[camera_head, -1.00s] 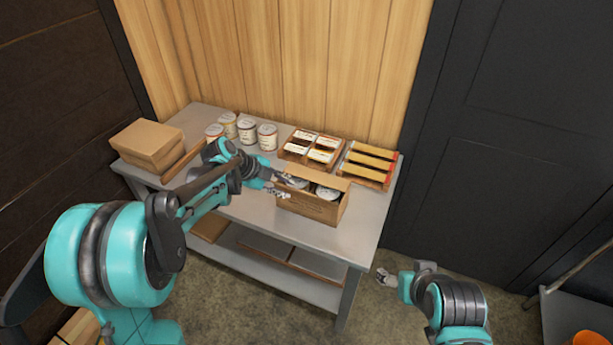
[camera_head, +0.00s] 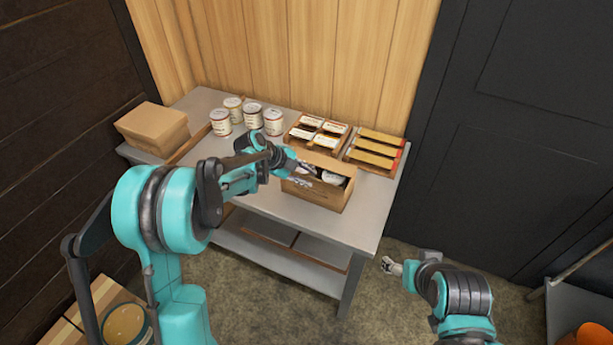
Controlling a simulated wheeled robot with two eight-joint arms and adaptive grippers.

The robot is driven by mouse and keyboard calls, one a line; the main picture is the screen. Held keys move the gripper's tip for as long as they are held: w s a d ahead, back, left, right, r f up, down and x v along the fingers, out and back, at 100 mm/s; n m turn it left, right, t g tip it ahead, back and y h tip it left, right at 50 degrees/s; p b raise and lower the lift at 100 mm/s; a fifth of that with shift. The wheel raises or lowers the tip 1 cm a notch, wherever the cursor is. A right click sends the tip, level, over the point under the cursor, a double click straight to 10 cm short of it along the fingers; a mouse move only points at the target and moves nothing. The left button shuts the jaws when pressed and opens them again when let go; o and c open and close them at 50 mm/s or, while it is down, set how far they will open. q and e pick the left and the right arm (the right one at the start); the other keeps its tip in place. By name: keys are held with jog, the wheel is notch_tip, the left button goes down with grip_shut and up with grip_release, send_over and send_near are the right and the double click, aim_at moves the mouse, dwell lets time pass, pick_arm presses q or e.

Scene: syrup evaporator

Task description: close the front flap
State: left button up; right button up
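An open brown cardboard box (camera_head: 318,196) stands near the front edge of the grey table, with pale-lidded cans (camera_head: 332,178) inside. A flap (camera_head: 328,162) rises along its far side. The front flap cannot be made out clearly from the front wall. My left gripper (camera_head: 304,176) is at the left part of the box opening, its fingers apart with nothing visible between them. I cannot tell whether it touches the box. My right gripper (camera_head: 387,265) hangs low, right of the table and away from the box; its fingers look apart and empty.
Several labelled cans (camera_head: 252,115) stand at the back of the table (camera_head: 345,232). A crate of white-labelled jars (camera_head: 318,130) and a tray of yellow-topped packs (camera_head: 375,152) sit behind the box. The tabletop front right is clear.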

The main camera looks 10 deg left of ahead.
pick_arm(q)
grip_shut()
jog(key=shift+w+r, duration=0.1)
jog(key=shift+w+d+r+g+p, duration=0.1)
jog(key=shift+w+r+g+p, duration=0.05)
jog(key=shift+g+p, duration=0.3)
jog(key=shift+w+d+r+n+g+y+p, duration=0.2)
jog(key=shift+w+n+g+y+p, duration=0.1)
jog(key=shift+w+g+y+p, duration=0.4)
jog(key=shift+w+d+n+g+y+p, duration=0.1)
jog(key=shift+w+n+g+y+p, duration=0.15)
jog(key=shift+g+p, duration=0.5)
jog(key=shift+w+d+n+g+y+p, duration=0.15)
jog(key=shift+w+g+y+p, duration=0.15)
jog(key=shift+g, duration=0.8)
